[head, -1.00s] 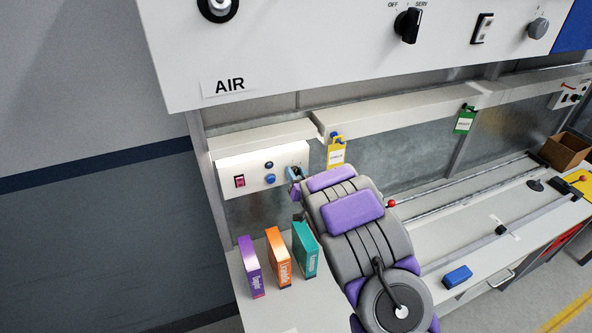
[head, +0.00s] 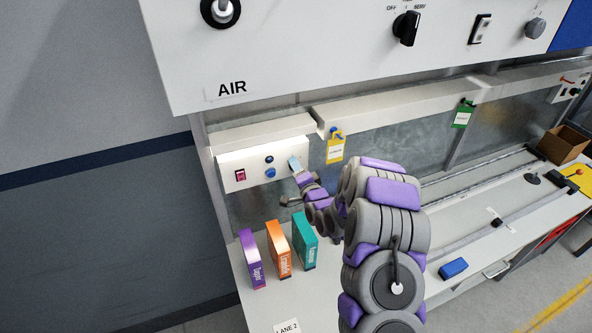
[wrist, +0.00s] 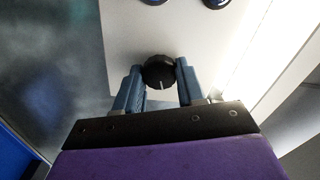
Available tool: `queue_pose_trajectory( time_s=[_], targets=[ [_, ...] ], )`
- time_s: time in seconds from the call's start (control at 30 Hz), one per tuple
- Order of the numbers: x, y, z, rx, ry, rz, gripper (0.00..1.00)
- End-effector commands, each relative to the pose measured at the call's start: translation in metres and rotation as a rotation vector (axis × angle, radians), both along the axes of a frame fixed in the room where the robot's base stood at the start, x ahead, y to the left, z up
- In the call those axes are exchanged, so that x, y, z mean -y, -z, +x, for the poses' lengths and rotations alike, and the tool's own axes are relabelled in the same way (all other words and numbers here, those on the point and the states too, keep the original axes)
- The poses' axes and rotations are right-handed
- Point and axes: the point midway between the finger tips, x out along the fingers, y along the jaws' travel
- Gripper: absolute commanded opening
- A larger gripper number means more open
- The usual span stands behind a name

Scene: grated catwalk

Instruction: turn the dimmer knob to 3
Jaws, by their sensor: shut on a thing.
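The dimmer knob (wrist: 158,73) is black and round with a white pointer line. In the wrist view the line points toward the bottom of the picture. My gripper (wrist: 160,78) has one blue-grey finger on each side of the knob and is shut on it. No scale numbers are readable around it. In the head view my gripper (head: 294,163) is at the right end of the small white control panel (head: 252,180), and it hides the knob there.
The panel also carries a red switch (head: 240,175) and blue buttons (head: 270,172). Purple, orange and teal boxes (head: 303,241) stand on the bench below. A yellow tag (head: 335,150) hangs right of my gripper. A blue block (head: 454,268) lies further right.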

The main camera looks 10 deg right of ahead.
Motion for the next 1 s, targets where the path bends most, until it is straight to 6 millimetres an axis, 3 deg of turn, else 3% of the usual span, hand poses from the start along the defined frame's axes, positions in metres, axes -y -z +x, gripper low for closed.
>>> queue_pose_trajectory(
  time_s=[0.6,1.0],
  targets=[
    [0.0012,0.0079,0.0005,-0.113,0.003,0.559,0.08],
    [0.0007,0.0086,0.0005,-0.162,0.005,0.787,0.08]
  ],
)
